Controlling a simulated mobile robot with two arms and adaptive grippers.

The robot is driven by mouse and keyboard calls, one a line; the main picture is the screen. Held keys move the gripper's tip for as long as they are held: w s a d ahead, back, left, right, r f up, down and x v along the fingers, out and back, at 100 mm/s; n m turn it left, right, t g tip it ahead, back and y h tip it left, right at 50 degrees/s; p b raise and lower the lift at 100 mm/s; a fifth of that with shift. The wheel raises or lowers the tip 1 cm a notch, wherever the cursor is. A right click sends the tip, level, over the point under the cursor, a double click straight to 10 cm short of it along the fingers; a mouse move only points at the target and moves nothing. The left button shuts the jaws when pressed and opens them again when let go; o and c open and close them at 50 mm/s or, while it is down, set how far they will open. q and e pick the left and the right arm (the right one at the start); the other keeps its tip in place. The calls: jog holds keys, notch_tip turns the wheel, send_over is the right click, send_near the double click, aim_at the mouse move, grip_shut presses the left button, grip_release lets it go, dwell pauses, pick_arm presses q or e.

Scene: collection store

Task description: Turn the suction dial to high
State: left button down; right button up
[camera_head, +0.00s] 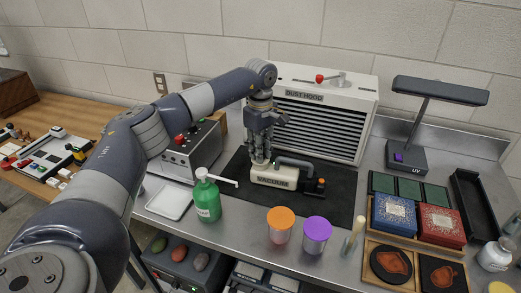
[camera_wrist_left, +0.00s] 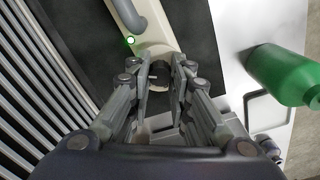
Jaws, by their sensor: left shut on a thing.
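The cream vacuum (camera_head: 272,178) with a "VACUUM" label and a dark handle lies on the black mat (camera_head: 330,200) in front of the dust hood. My left gripper (camera_head: 260,160) points down at the vacuum's left end. In the left wrist view, its fingers (camera_wrist_left: 160,80) are closed on both sides of a dark round dial (camera_wrist_left: 160,67) on the cream body. A small green light (camera_wrist_left: 130,40) glows beside it. The dial's markings and setting cannot be read; in the head view the fingers hide it. My right gripper is not in view.
The dust hood (camera_head: 320,115) stands behind. A green pump bottle (camera_head: 207,203) and white tray (camera_head: 169,202) are at the left front. Orange-lidded (camera_head: 281,218) and purple-lidded (camera_head: 318,230) jars stand in front. A UV lamp (camera_head: 405,156) and boxes are at the right.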

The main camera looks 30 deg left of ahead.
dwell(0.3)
pick_arm(q)
jog(key=c, duration=1.4)
grip_release()
notch_tip(320, 180, up, 12)
jog(key=shift+r, duration=0.1)
